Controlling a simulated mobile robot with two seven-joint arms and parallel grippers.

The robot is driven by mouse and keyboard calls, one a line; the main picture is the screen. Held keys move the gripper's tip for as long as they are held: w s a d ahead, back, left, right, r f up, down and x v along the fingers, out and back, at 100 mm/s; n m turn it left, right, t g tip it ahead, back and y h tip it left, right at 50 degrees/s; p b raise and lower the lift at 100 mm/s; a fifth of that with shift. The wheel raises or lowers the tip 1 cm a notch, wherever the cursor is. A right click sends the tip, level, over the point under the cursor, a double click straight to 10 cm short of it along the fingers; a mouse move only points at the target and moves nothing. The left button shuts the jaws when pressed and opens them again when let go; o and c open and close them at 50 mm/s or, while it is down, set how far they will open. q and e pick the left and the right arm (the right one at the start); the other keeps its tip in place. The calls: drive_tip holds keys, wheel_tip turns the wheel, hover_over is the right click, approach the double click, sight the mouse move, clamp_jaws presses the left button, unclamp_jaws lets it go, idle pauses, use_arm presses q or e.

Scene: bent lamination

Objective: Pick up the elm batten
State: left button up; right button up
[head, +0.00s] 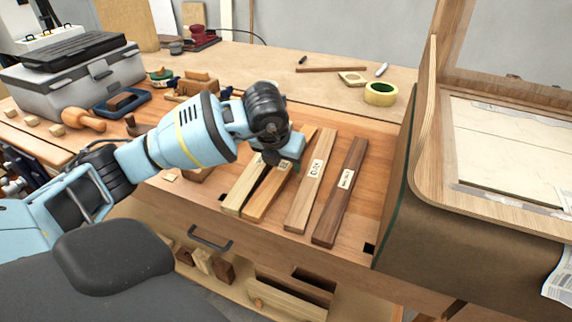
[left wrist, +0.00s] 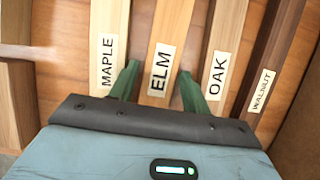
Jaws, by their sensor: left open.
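The elm batten (head: 263,199) lies on the bench among a row of labelled battens. In the left wrist view the elm batten (left wrist: 163,60) carries a white ELM label and runs between the two green fingers. My left gripper (head: 277,162) is over the elm batten in the head view and covers part of it. In the left wrist view my left gripper (left wrist: 158,74) is open, with one finger on each side of the elm. Whether the fingers touch the wood cannot be told. My right gripper is not in view.
The maple batten (left wrist: 108,45) lies just left of the elm. The oak batten (head: 308,188) and the dark walnut batten (head: 340,192) lie to the right. A curved laminated panel (head: 428,130) rises at the right. A grey toolbox (head: 75,78) and tape roll (head: 380,93) stand farther back.

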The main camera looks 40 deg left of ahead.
sight(285, 165)
use_arm(q)
drive_tip(key=shift+c, duration=0.2)
drive_tip(key=c, duration=0.8)
drive_tip(key=shift+r, duration=0.1)
drive_tip(key=shift+r, duration=0.55)
wheel_tip(285, 165, up, 2)
drive_tip(key=shift+w+r, duration=0.1)
drive_tip(key=s+d, duration=0.3)
drive_tip(key=s, duration=0.1)
drive_tip(key=s+d+r, duration=0.1)
drive_tip(key=s+d, duration=0.6)
drive_tip(key=s, duration=0.1)
drive_tip(key=shift+s+d+r+b, duration=0.1)
drive_tip(key=shift+d+r+b, duration=0.15)
drive_tip(key=shift+b, duration=0.15)
